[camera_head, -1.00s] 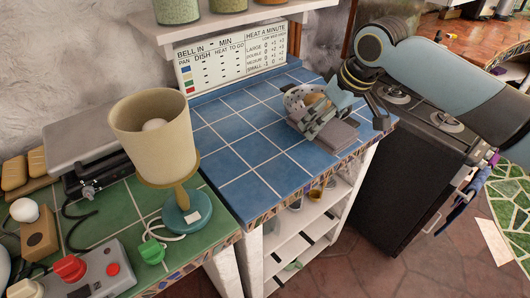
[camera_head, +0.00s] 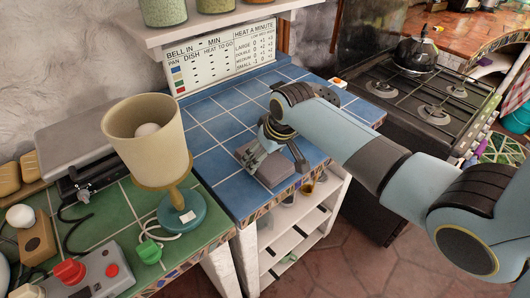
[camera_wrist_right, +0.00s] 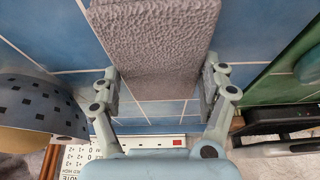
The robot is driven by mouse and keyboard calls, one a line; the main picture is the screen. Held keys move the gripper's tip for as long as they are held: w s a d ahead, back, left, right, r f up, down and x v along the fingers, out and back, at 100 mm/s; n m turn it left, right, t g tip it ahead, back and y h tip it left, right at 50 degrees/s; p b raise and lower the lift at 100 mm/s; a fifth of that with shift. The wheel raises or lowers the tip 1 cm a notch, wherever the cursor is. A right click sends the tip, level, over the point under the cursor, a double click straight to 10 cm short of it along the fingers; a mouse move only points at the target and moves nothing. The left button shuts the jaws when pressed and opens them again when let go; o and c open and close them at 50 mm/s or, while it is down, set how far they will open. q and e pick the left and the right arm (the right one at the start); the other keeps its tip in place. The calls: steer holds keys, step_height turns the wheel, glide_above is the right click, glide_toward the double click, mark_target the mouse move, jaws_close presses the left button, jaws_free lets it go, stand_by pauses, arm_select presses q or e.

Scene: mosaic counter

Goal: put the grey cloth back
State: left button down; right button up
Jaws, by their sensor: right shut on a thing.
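The grey cloth (camera_head: 274,170) is a folded, textured block at the front of the blue tiled counter (camera_head: 215,165). My right gripper (camera_head: 272,152) reaches over it from the right, with its fingers at the cloth. In the right wrist view the cloth (camera_wrist_right: 155,45) lies between the two fingers of my right gripper (camera_wrist_right: 160,88), which is shut on it. Whether the cloth touches the tiles is hard to tell. My left gripper is not in view.
A lamp (camera_head: 150,145) stands on the green tiled counter at the left. A rounded dotted thing (camera_wrist_right: 35,105) is beside my right gripper. A stove (camera_head: 425,95) with a kettle (camera_head: 415,52) is at the right. Blue tiles left of the cloth are clear.

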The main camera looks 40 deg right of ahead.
steer(key=o, duration=1.1)
steer(key=v, duration=1.2)
steer(key=shift+r, duration=0.1)
